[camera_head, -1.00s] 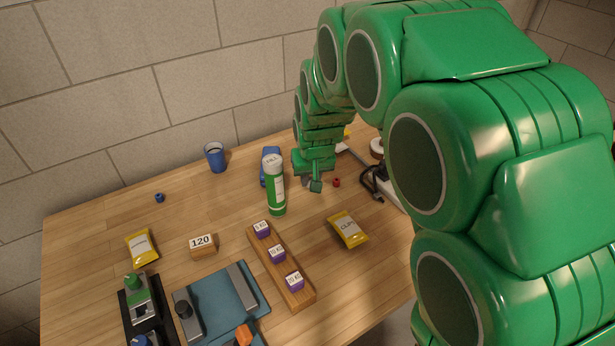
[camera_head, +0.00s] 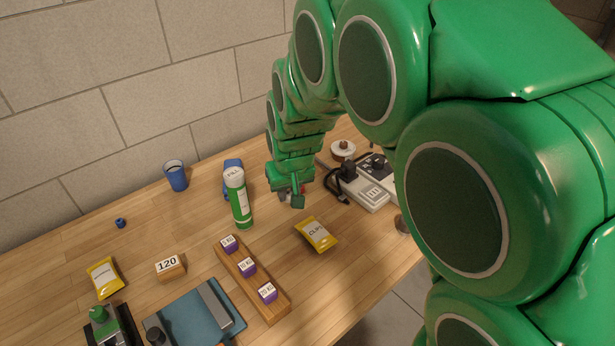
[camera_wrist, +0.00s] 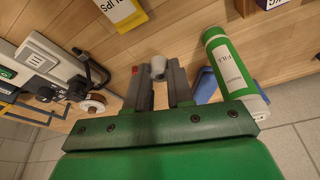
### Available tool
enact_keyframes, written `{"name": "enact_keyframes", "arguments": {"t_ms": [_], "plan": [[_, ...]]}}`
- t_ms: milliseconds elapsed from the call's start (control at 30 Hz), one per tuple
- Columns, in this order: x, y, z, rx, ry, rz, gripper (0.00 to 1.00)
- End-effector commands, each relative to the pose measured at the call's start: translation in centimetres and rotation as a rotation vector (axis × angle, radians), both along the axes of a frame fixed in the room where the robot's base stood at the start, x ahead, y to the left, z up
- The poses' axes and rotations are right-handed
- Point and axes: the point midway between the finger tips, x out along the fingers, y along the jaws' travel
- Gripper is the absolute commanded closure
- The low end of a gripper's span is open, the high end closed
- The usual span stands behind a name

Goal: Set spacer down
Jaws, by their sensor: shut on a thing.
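My gripper (camera_wrist: 158,88) is shut on a small light-grey rounded piece, which I take to be the spacer (camera_wrist: 158,66). The spacer shows between the fingertips in the wrist view. In the head view my gripper (camera_head: 291,199) is low over the back of the wooden table, right of the green-and-white bottle labelled FILL (camera_head: 240,204). The spacer cannot be made out there. I cannot tell whether it touches the table. A small red piece (camera_wrist: 135,70) lies just beside the left finger in the wrist view.
A power strip (camera_head: 371,196) with a black plug and cord lies to the right. A yellow CLIPS packet (camera_head: 317,234) lies in front of the gripper. A wooden rack (camera_head: 272,304) holds purple blocks. A blue cup (camera_head: 176,177) stands at the back left. Bare table (camera_head: 203,225) lies left of the bottle.

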Motion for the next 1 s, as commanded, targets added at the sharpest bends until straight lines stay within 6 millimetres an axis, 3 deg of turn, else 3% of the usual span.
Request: {"name": "enact_keyframes", "arguments": {"t_ms": [300,500,700,1000], "plan": [[8.4,-4.9,0.2,0.003,-0.002,-0.021,1.00],[12.3,-8.3,0.3,0.002,-0.005,-0.030,1.00],[14.0,-10.2,0.1,0.000,-0.004,-0.035,1.00],[16.5,-10.0,-0.8,0.001,-0.006,-0.034,1.00]]}}
